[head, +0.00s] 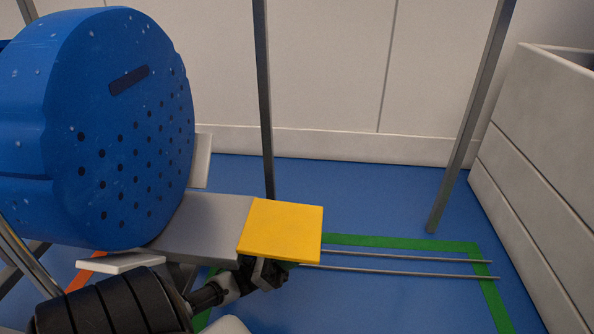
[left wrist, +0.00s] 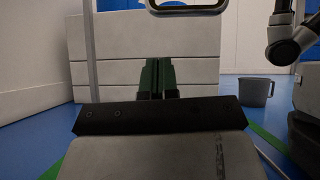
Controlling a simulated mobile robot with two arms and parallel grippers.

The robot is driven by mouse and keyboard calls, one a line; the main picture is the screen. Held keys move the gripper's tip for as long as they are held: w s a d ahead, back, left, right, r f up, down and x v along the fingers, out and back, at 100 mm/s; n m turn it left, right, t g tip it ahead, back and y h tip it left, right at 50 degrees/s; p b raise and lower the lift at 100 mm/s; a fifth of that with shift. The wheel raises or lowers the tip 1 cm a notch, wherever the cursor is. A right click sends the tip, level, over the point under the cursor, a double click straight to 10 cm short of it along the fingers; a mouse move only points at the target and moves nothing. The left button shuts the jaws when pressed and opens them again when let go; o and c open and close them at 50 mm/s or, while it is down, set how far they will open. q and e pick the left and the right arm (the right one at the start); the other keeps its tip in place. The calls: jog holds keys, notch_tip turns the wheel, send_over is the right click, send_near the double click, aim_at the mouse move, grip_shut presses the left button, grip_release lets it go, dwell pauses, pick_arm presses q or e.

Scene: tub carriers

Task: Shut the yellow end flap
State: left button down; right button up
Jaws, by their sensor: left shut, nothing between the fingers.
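The yellow end flap (head: 281,231) lies about level at the right end of the grey carrier deck (head: 200,226), sticking outward from it. A large blue perforated tub (head: 130,165) lies on its side on the deck, left of the flap. My left gripper (head: 262,273) is just below the flap's near edge, partly hidden by it; I cannot tell whether they touch. In the left wrist view its dark fingers (left wrist: 158,78) are together with nothing between them. The flap does not show there. My right gripper is not in view.
Grey posts (head: 265,100) and (head: 470,120) stand behind and right of the deck. Two thin rails (head: 400,264) run low over the green-marked floor (head: 400,243). A pale slatted bin (head: 540,170) stands at right. A grey bucket (left wrist: 256,91) shows in the left wrist view.

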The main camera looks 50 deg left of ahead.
pick_arm(q)
jog(key=shift+w+d+r+b, duration=0.15)
jog(key=shift+r+b, duration=0.1)
jog(key=shift+r, duration=0.5)
jog(key=shift+w+d+r+b, duration=0.1)
jog(key=shift+w+r+b, duration=0.15)
jog(key=shift+r, duration=0.55)
jog(key=shift+w+d+r+b, duration=0.15)
jog(key=shift+r+b, duration=0.1)
jog(key=shift+r, duration=0.5)
